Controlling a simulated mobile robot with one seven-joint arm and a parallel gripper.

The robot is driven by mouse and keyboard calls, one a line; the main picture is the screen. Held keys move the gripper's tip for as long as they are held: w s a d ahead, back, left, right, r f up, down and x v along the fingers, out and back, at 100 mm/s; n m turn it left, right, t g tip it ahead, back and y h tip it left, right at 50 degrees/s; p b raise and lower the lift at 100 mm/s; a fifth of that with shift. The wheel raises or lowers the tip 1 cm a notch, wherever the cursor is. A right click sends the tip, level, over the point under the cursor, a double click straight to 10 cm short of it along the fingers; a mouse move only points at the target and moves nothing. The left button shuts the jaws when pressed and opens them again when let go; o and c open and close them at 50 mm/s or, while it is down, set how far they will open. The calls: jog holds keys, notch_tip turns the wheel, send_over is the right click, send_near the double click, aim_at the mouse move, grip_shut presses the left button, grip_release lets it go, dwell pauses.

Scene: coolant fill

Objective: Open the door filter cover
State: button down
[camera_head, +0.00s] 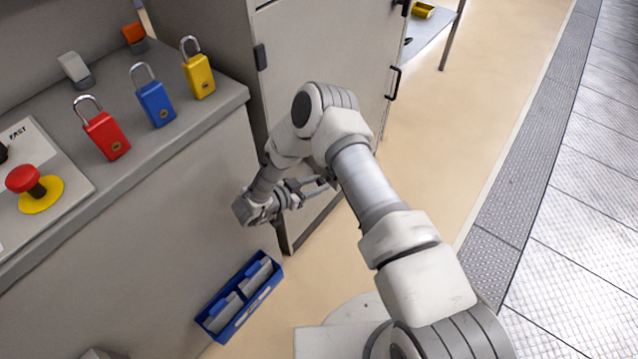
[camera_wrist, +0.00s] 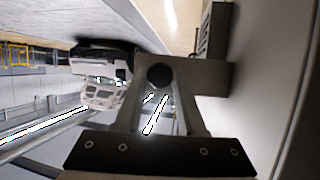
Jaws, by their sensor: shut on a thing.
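The pale cabinet door (camera_head: 330,60) stands behind my arm, and my arm hides much of its lower part. My gripper (camera_head: 322,183) is low in front of this door. In the wrist view, my gripper (camera_wrist: 160,76) is shut on a small dark round-ended piece between its fingertips. This piece meets a grey block that reaches right to the pale panel. A dark slatted part, which looks like the filter cover (camera_wrist: 213,35), stands out from that panel just beyond. How far the cover is open cannot be told.
A grey counter (camera_head: 200,115) at left holds red, blue and yellow padlocks and a red stop button (camera_head: 27,180). A blue bin (camera_head: 240,297) hangs on its front, below my wrist. A black door handle (camera_head: 393,83) sticks out. The floor at right is clear.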

jog(key=c, duration=0.5)
grip_release()
jog(key=p+v, duration=0.2)
jog(key=v, duration=1)
jog(key=shift+f, duration=0.1)
